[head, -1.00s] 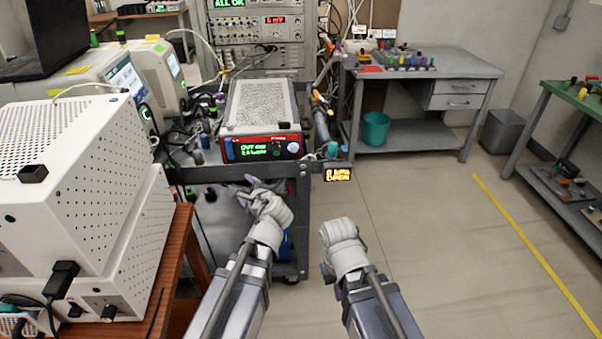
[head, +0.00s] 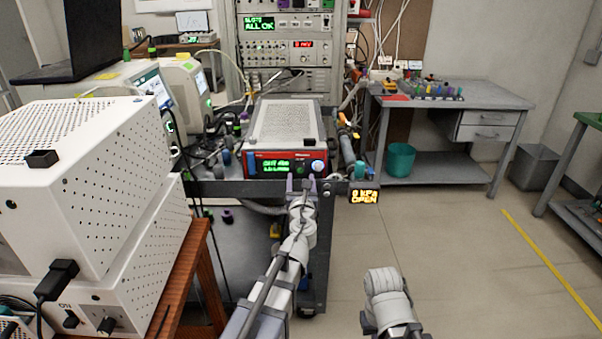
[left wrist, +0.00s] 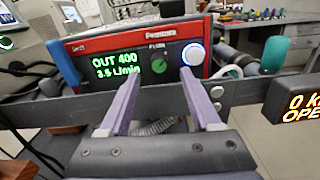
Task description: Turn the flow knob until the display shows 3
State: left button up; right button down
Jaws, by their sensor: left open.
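The red-fronted instrument (head: 287,155) stands on the cart's top. Its green display (left wrist: 118,64) reads "OUT 400" and about 3.5 L/min in the left wrist view; the last digit is hard to read. A small green knob (left wrist: 159,66) sits right of the display, under a label that looks like "FLOW". A larger pale knob with a blue-lit ring (left wrist: 193,54) is further right. My left gripper (left wrist: 160,77) is open and empty in front of the panel, its purple fingers framing the green knob in the picture, apparently short of it. My right gripper (head: 385,285) is low at right; its fingers are hidden.
The cart's grey front rail (head: 235,187) runs below the instrument. A small yellow-lit box (head: 364,196) reading "0 kPa OPEN" hangs at its right end. White perforated boxes (head: 90,160) stand close on the left. Floor on the right is clear.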

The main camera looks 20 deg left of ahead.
aim_at(300, 171)
pick_arm(q)
jog(key=x, duration=0.5)
grip_shut()
dwell(0.4)
